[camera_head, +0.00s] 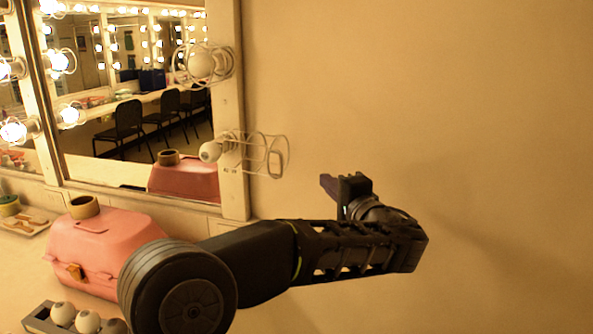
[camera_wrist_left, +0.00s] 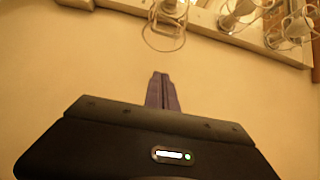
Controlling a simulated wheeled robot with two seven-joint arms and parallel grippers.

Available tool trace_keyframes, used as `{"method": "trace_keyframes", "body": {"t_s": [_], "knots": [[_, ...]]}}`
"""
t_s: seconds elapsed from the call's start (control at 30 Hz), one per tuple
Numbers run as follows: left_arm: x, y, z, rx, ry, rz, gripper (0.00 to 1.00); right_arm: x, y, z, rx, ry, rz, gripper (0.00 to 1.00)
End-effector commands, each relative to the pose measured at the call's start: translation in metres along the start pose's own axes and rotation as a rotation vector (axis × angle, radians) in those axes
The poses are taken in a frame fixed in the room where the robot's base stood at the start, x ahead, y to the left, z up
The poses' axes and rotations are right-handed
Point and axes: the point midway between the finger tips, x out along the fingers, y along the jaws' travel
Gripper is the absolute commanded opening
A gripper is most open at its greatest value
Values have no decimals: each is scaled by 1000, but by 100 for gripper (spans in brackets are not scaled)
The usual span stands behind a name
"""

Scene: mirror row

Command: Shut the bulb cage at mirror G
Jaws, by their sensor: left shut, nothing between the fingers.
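An open wire bulb cage (camera_head: 278,156) stands out to the right of the lower bulb (camera_head: 210,151) on the mirror's right frame post. The bulb is bare, with the cage swung away from it. My left gripper (camera_head: 328,185) is to the right of the cage and a little lower, apart from it, with its purple fingers together and empty. In the left wrist view the fingers (camera_wrist_left: 161,88) point up toward a wire loop (camera_wrist_left: 164,32), with a gap between. No letter on the mirror is readable. My right gripper is not in view.
Another caged bulb (camera_head: 202,65) is higher on the same post. A pink case (camera_head: 108,245) with a tape roll (camera_head: 85,207) on it stands on the counter. The wall right of the mirror is bare.

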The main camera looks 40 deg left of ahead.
Motion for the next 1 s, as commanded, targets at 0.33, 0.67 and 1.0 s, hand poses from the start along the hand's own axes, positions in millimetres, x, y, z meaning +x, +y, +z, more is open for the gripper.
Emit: {"method": "trace_keyframes", "body": {"t_s": [0.33,0.67,1.0], "knots": [[23,-1,0,2,-1,2,0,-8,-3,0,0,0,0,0],[87,-2,0,3,-2,3,0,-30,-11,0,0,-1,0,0],[109,0,34,3,1,3,0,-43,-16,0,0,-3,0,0]]}}
